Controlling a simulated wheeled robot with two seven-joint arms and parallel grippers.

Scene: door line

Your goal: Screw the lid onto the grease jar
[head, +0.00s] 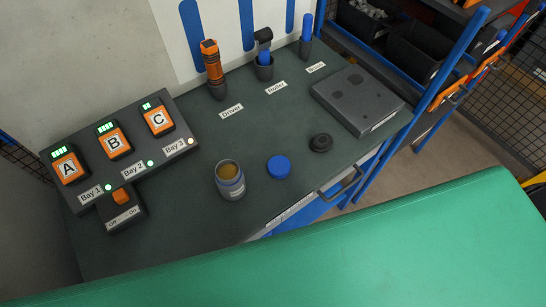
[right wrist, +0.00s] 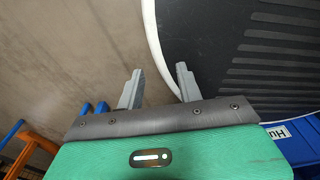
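The grease jar (head: 230,182) stands upright and open on the dark workbench in the head view, with brown-yellow grease showing inside its rim. A blue lid (head: 278,166) lies flat on the bench just right of the jar, apart from it. My right gripper (right wrist: 158,84) shows in the right wrist view with its two grey fingers apart and nothing between them. It is over the floor, beside a dark ribbed surface with a pale edge. Neither gripper shows in the head view, and my left gripper is out of sight.
A black round piece (head: 320,143) lies right of the lid. A control panel with orange batteries A, B and C (head: 115,140) stands left. An orange driver (head: 213,70) and other tools stand in holders behind. A grey block (head: 357,98) sits at right. The bench front is clear.

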